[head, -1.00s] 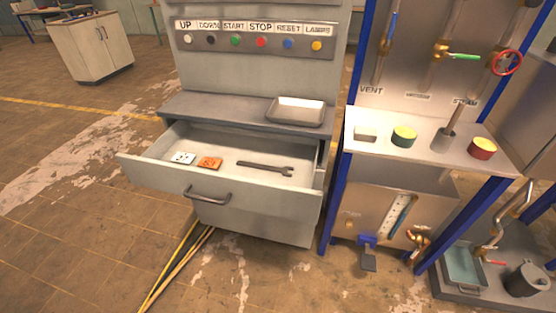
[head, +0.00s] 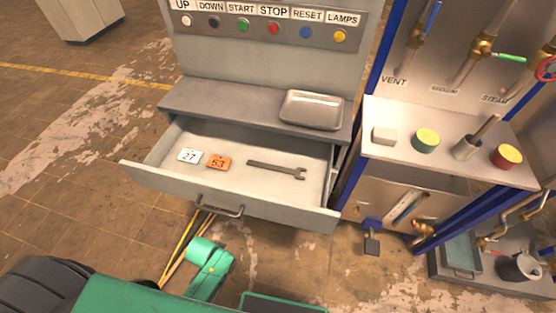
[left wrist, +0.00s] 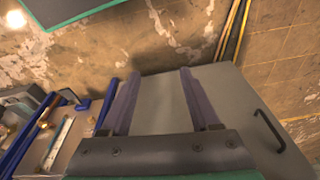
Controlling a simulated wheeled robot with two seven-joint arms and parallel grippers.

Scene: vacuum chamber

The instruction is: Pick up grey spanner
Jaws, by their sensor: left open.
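The grey spanner (head: 277,168) lies flat in the open drawer (head: 232,192), its open jaw toward the right. It is in the right half of the drawer, and nothing is on top of it. My left gripper (left wrist: 160,75) shows only in the left wrist view, with its two fingers wide apart and nothing between them. A pale grey panel with a dark handle (left wrist: 268,130) is behind and beside the fingers. The spanner is not seen in that view. My right gripper is not in view.
In the drawer, left of the spanner, lie a white tag marked 27 (head: 190,156) and an orange tag marked 53 (head: 219,162). A metal tray (head: 311,110) sits on the ledge above. A blue-framed pipe stand (head: 350,165) stands close on the right.

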